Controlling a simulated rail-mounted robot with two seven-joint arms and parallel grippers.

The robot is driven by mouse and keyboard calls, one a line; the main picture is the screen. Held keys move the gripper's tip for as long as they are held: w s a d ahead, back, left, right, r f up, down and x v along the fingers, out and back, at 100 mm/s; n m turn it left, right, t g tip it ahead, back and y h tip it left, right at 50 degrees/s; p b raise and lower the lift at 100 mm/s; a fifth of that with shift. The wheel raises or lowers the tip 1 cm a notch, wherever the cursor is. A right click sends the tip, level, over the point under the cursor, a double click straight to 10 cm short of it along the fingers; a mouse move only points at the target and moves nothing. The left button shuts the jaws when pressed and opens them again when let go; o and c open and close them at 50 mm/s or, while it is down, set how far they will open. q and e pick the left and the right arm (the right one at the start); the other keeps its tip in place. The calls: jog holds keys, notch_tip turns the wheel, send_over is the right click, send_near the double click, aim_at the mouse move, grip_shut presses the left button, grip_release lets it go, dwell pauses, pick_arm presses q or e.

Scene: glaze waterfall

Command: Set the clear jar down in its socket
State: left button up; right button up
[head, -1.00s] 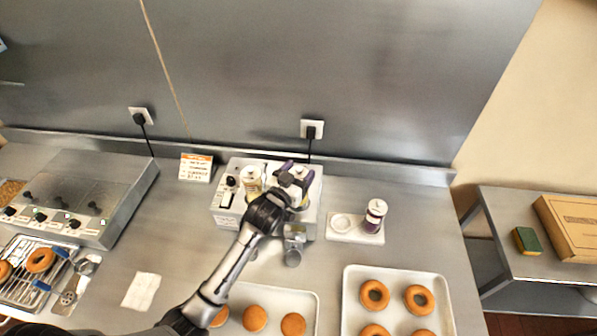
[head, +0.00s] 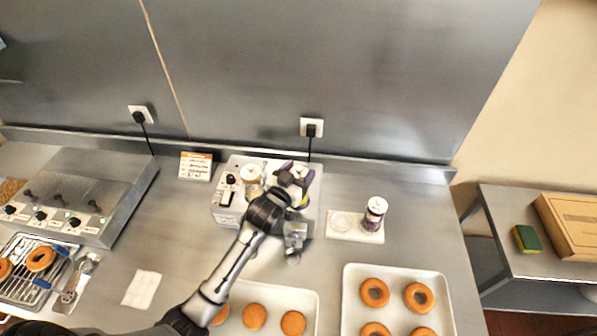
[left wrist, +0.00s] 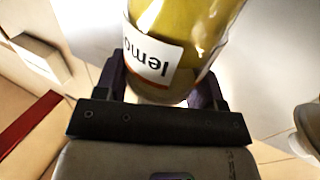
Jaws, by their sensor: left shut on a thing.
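My left gripper (head: 297,174) is shut on a see-through jar with yellow contents (left wrist: 190,40). Its white label reads "lemo", with the rest cut off. In the head view the gripper and jar are over the right side of the white warmer unit (head: 226,214). The wrist hides most of the jar and the spot below it, so I cannot tell whether it touches the socket. A second jar with a pale lid (head: 252,178) stands at the left of the warmer. My right gripper is not in view.
A price card (head: 195,166) stands left of the warmer. A doughnut tray (head: 350,300) lies in front. A white napkin (head: 142,289) lies at left.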

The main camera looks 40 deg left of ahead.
pick_arm(q)
jog(key=shift+f+b, duration=0.3)
jog(key=shift+f, duration=0.2)
dwell(0.5)
jog(key=o, duration=1.4)
jog(key=shift+o, duration=0.9)
jog(key=shift+f, duration=0.15)
jog(key=s+d+b, duration=0.1)
jog(key=s+d, duration=0.1)
jog(key=s, duration=1.1)
jog(key=shift+s+d, duration=0.15)
jog(key=shift+s, duration=0.15)
